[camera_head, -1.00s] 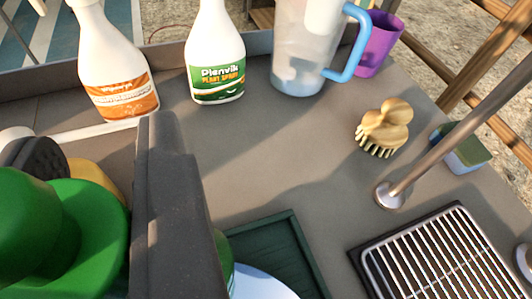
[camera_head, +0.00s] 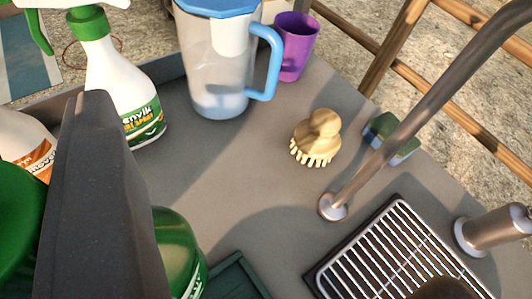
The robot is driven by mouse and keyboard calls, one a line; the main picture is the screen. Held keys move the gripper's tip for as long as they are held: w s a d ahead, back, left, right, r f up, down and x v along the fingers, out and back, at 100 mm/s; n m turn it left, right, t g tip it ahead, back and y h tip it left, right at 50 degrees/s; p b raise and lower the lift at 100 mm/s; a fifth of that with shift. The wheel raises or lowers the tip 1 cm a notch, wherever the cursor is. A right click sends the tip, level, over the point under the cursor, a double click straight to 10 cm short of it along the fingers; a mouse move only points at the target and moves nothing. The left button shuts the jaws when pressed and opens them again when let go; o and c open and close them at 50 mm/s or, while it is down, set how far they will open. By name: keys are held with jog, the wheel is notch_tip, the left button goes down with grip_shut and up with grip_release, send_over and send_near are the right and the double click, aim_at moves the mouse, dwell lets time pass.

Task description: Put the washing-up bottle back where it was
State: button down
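A dark grey finger of my gripper (camera_head: 95,215) stands large at the left; no second finger is clearly visible. A shiny green, bottle-like body (camera_head: 180,252), apparently the washing-up bottle, shows just right of the finger, cut off by the bottom edge. A solid green rounded part (camera_head: 18,232) shows left of the finger. The finger hides what lies between, so I cannot tell whether the green parts are one thing or whether my gripper grips it.
A green-topped spray bottle (camera_head: 118,85), an orange-labelled bottle (camera_head: 28,145), a jug (camera_head: 215,75) and a purple cup (camera_head: 293,45) stand behind. A brush (camera_head: 318,138), a sponge (camera_head: 390,138), a tap (camera_head: 400,130), a rack (camera_head: 395,255) and a green tray (camera_head: 235,280) lie right. Middle grey top is clear.

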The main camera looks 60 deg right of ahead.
jog(key=w+d+r+m+g+h+p, duration=0.1)
jog(key=w+d+r+m+h, duration=0.1)
jog(key=d, duration=0.5)
jog(key=w+d+r+m+g+h+p, duration=0.1)
jog(key=d, duration=0.5)
notch_tip(320, 180, down, 10)
jog(key=b, duration=0.1)
jog(key=shift+d+b, duration=0.3)
jog(key=shift+d, duration=0.05)
jog(key=shift+f, duration=0.1)
jog(key=c, duration=1.2)
grip_release()
jog(key=v, duration=1.2)
jog(key=shift+w+a, duration=0.15)
